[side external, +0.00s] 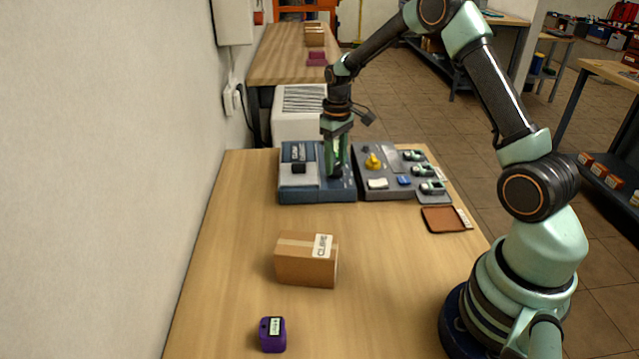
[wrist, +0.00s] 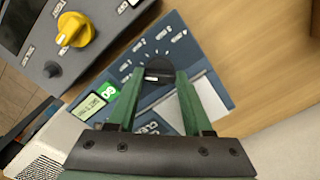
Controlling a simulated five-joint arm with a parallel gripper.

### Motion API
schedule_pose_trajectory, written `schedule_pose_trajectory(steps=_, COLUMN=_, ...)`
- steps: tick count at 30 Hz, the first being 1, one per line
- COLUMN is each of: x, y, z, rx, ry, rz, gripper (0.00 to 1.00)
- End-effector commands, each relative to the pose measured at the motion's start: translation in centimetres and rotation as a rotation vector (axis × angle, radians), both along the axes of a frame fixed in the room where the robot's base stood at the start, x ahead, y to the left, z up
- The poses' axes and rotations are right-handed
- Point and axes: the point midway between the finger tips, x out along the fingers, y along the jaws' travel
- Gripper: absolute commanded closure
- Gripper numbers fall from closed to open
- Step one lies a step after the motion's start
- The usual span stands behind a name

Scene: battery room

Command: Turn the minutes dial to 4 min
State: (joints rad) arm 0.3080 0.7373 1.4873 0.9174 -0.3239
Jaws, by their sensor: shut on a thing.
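The minutes dial is a round black knob (wrist: 158,68) on a blue-grey timer panel (wrist: 182,44), with small printed labels around its far side. My gripper (wrist: 158,80) has its two green fingers on either side of the knob, shut on it. A pale mark shows on the knob's near part; the label it points to is too small to read. In the side view, my gripper (side external: 335,173) reaches down onto the right part of the panel (side external: 300,193), and the fingers mostly hide the knob. A small display (wrist: 92,105) and a green button (wrist: 108,92) sit beside it.
A second grey panel with a yellow knob (side external: 373,161) and several switches stands close on the right. A cardboard box (side external: 306,262), a purple block (side external: 272,334) and a brown pad (side external: 443,220) lie nearer. The table between them is clear.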

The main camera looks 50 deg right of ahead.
Motion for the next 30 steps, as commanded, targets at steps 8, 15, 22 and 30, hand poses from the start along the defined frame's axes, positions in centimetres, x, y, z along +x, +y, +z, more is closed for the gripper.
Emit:
schedule_pose_trajectory(steps=8, x=0.04, y=0.05, z=0.11, rx=0.000, ry=-0.001, rz=-0.261, gripper=1.00)
schedule_pose_trajectory(steps=15, x=0.06, y=0.07, z=0.13, rx=0.000, ry=-0.001, rz=-0.489, gripper=1.00)
schedule_pose_trajectory(steps=22, x=0.08, y=0.09, z=0.15, rx=0.000, ry=-0.001, rz=-0.707, gripper=1.00)
schedule_pose_trajectory(steps=30, x=0.11, y=0.11, z=0.17, rx=0.000, ry=-0.002, rz=-0.964, gripper=1.00)
